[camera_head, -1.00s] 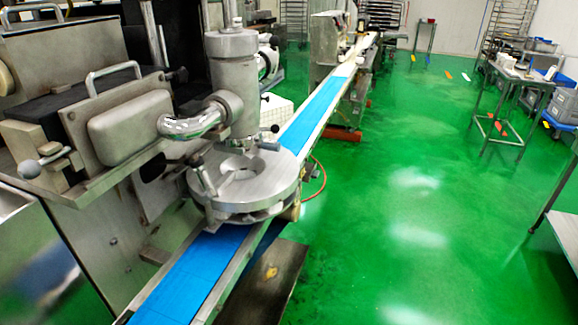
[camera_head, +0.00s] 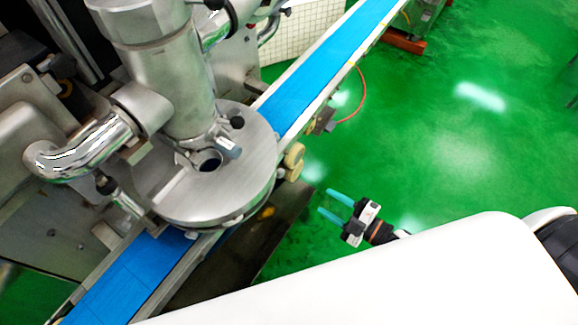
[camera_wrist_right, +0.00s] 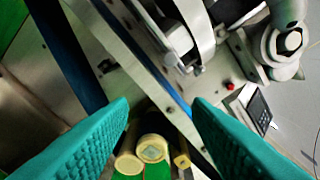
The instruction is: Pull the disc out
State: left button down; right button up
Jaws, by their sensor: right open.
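The round metal disc (camera_head: 240,178) sits flat on the encrusting machine, under the upright metal cylinder (camera_head: 165,75) and above the blue conveyor belt. A small dark hole shows near its middle. My right gripper (camera_head: 332,204) is open and empty, to the right of the disc and apart from it, over the green floor. In the right wrist view, its teal fingers (camera_wrist_right: 160,118) stand wide apart, with cream rollers (camera_wrist_right: 152,148) showing between them. The left gripper is not in view.
The blue conveyor belt (camera_head: 318,75) runs diagonally under the disc. A bent chrome pipe (camera_head: 80,148) and a clamp handle (camera_head: 112,188) stand left of the disc. A red cable hangs beside the belt. The green floor (camera_head: 450,140) at right is clear.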

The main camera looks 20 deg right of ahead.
aim_at(282, 175)
jog(key=shift+n+y, duration=0.7)
jog(key=w+a+r, duration=0.1)
jog(key=w+a, duration=0.1)
jog(key=w+a+r+p, duration=0.1)
jog(key=w+a, duration=0.2)
jog(key=w+a+r+p, duration=0.1)
jog(key=w+a, duration=0.2)
jog(key=shift+w+r, duration=0.1)
jog(key=shift+r, duration=0.05)
jog(key=shift+w+a, duration=0.35)
jog(key=shift+w, duration=0.1)
grip_shut()
